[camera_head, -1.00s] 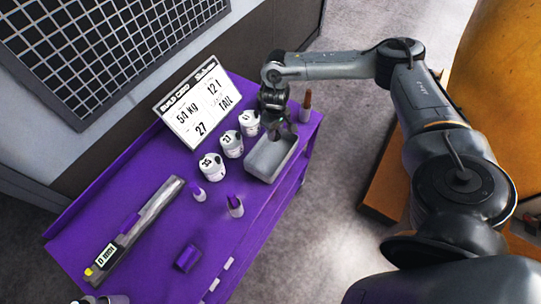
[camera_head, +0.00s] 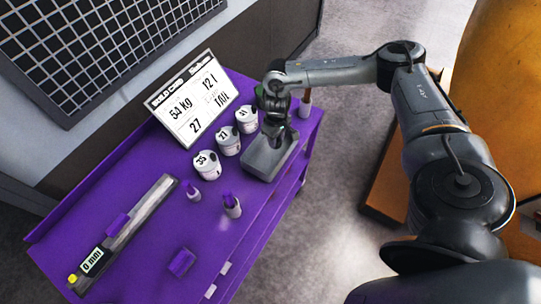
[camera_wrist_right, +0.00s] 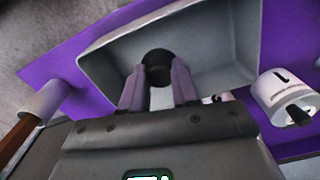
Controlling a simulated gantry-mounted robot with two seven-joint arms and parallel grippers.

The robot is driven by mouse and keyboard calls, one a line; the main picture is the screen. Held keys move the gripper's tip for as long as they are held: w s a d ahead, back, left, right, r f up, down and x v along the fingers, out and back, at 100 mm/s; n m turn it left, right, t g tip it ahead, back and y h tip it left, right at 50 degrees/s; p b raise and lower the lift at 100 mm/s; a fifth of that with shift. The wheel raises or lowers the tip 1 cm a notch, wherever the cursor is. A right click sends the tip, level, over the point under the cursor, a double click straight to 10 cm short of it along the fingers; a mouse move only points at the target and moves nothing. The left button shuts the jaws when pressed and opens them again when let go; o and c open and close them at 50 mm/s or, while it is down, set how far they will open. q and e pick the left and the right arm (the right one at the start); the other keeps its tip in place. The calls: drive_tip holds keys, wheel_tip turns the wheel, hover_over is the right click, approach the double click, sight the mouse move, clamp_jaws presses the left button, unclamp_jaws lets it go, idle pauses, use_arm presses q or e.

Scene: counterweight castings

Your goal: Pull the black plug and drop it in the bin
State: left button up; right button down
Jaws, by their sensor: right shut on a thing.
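The bin is a grey open tray (camera_head: 262,172) near the right end of the purple bench, and it also shows in the right wrist view (camera_wrist_right: 215,40). My right gripper (camera_head: 277,138) is over the bin, pointing down. In the right wrist view its two fingers (camera_wrist_right: 157,85) are closed around the round black plug (camera_wrist_right: 158,62), with the bin's inside behind it. In the head view the gripper hides the plug. My left gripper is not in view.
White numbered pots (camera_head: 227,141) stand left of the bin, before a white sign board (camera_head: 192,105). A brown-handled tool in a light holder (camera_head: 305,104) stands right of the bin.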

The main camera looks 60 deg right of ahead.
drive_tip(key=c, duration=0.8)
unclamp_jaws()
drive_tip(key=shift+r, duration=0.45)
drive_tip(key=shift+r+p, duration=1.3)
drive_tip(key=shift+r, duration=3.65)
